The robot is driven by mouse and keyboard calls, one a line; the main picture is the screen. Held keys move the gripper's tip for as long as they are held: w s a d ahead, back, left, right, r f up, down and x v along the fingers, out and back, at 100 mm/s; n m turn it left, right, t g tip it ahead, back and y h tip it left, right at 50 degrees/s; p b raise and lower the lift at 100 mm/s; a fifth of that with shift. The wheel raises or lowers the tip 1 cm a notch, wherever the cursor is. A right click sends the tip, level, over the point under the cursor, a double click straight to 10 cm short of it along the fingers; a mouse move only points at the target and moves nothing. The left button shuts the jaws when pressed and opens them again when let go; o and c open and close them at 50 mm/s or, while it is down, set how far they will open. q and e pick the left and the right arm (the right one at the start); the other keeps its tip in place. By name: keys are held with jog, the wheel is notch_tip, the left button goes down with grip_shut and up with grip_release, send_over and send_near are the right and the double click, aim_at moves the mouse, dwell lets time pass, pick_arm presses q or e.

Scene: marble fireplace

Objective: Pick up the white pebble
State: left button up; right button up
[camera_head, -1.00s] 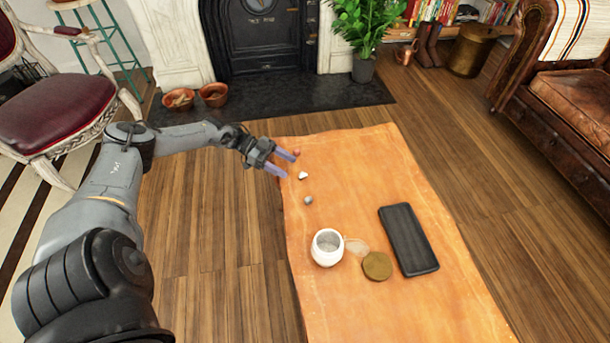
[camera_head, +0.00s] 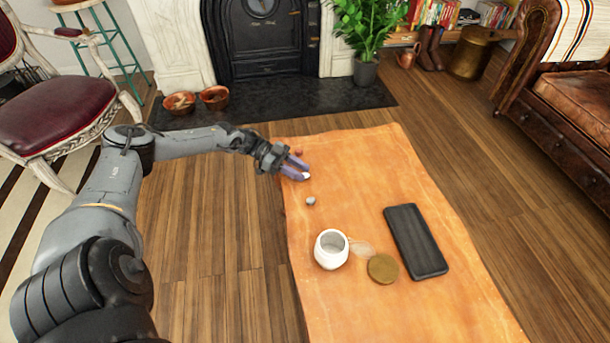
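The small white pebble (camera_head: 307,176) lies on the orange cloth near its far left part, partly covered by my gripper. My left gripper (camera_head: 306,172) reaches over the cloth's left edge with its purple fingers at the pebble. The fingers look apart, with the pebble at their tips by the nearer finger. I cannot tell whether they touch it. My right gripper is not in view.
A grey pebble (camera_head: 311,201) lies nearer, and a reddish one (camera_head: 298,153) lies just beyond the fingers. A white jar (camera_head: 331,250), a round brown lid (camera_head: 382,269) and a dark tray (camera_head: 416,242) are on the orange cloth (camera_head: 375,170). The cloth's far right is clear.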

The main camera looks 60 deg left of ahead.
pick_arm(q)
jog(key=c, duration=0.4)
